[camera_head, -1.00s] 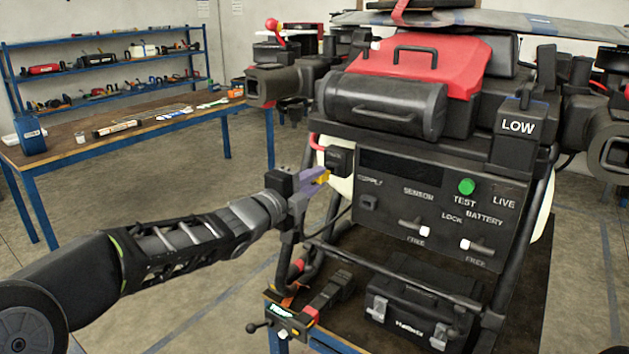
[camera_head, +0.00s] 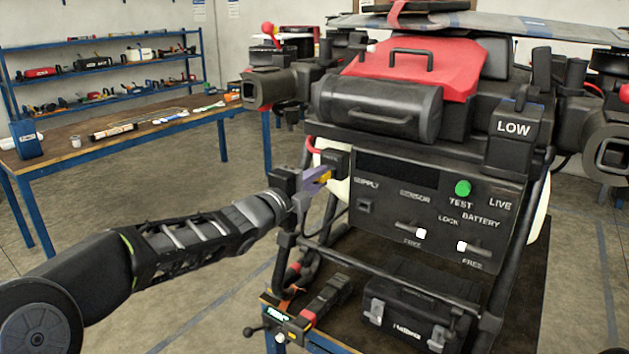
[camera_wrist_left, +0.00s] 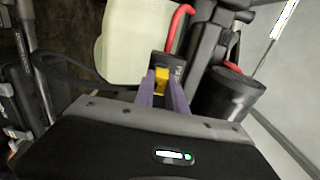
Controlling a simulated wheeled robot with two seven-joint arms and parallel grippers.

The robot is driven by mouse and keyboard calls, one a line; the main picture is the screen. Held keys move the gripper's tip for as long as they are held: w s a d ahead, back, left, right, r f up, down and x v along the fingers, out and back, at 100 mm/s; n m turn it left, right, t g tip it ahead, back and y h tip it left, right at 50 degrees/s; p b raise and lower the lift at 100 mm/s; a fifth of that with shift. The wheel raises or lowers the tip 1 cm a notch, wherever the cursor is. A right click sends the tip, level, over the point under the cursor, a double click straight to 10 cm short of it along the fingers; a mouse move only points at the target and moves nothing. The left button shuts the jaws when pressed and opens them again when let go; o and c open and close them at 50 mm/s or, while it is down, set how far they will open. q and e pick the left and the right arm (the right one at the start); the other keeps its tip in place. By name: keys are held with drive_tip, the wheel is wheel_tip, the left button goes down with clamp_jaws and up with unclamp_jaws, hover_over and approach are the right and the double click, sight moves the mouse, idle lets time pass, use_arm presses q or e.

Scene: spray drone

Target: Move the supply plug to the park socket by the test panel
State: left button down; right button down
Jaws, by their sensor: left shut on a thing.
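The test panel (camera_head: 408,204) is the dark front plate of the machine, with SUPPLY, SENSOR, TEST and BATTERY labels. My left gripper (camera_head: 321,176) is at the panel's upper left edge, shut on a small yellow piece, which I take as the supply plug (camera_head: 325,177). In the left wrist view the purple fingers (camera_wrist_left: 162,94) hold the yellow plug (camera_wrist_left: 161,82) against or very near a black block (camera_wrist_left: 158,63); I cannot tell how far it is seated. That block also shows in the head view (camera_head: 336,160). A small dark square socket (camera_head: 366,206) sits under SUPPLY. My right gripper is not in view.
A red hose (camera_wrist_left: 178,26) runs beside the black block, near a pale tank (camera_wrist_left: 132,45). A frame bar (camera_head: 320,245) and a black toolbox (camera_head: 415,312) lie below the panel. White-tipped levers (camera_head: 420,232) stick out from the panel. A workbench (camera_head: 100,138) stands at the left.

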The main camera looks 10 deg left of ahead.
use_arm(q)
drive_tip(key=shift+w+d, duration=0.1)
drive_tip(key=shift+w, duration=0.1)
drive_tip(key=c, duration=1.3)
unclamp_jaws()
drive_tip(key=shift+s, duration=0.1)
drive_tip(key=b+v, duration=0.1)
drive_tip(key=v, duration=0.6)
drive_tip(key=shift+s, duration=0.25)
